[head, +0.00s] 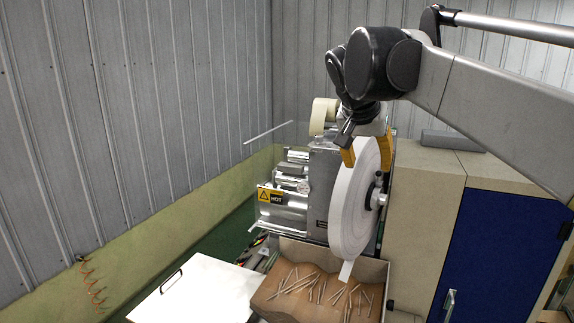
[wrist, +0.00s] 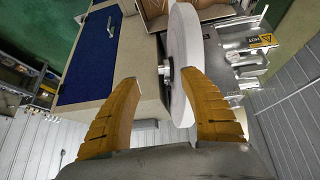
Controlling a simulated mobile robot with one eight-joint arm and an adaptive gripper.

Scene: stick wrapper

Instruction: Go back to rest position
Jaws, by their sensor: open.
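My gripper (head: 367,156) is open, with its yellow fingers spread at the upper edge of a large white paper roll (head: 353,208). In the wrist view the fingers of my gripper (wrist: 160,78) are wide apart and the roll (wrist: 181,50) shows between and beyond them, closer to the right finger. I cannot tell whether a finger touches it. The roll stands upright on a hub at the side of a metal wrapping machine (head: 290,208). A strip of its paper hangs down over a brown bin.
The brown bin (head: 262,301) holds several thin sticks below the roll. A beige cabinet with a blue door (head: 478,256) stands at right, with a grey block (head: 452,140) on top. A white panel (head: 195,289) lies at lower left. A grey corrugated wall (head: 150,90) closes the left side.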

